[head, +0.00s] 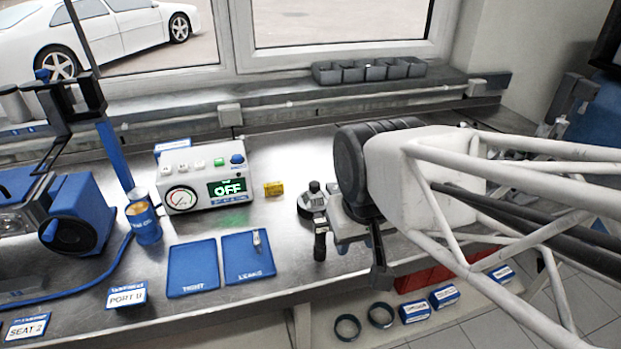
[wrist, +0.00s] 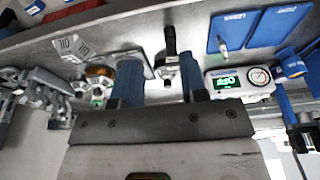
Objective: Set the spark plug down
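A second blue mat, labelled TIGHT (head: 193,268), lies empty left of the first.
A tester box (head: 203,183) with a gauge and an OFF display stands behind the mats. A blue can (head: 144,224) and a yellow box (head: 273,188) stand nearby. Grey bins (head: 368,70) line the sill.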

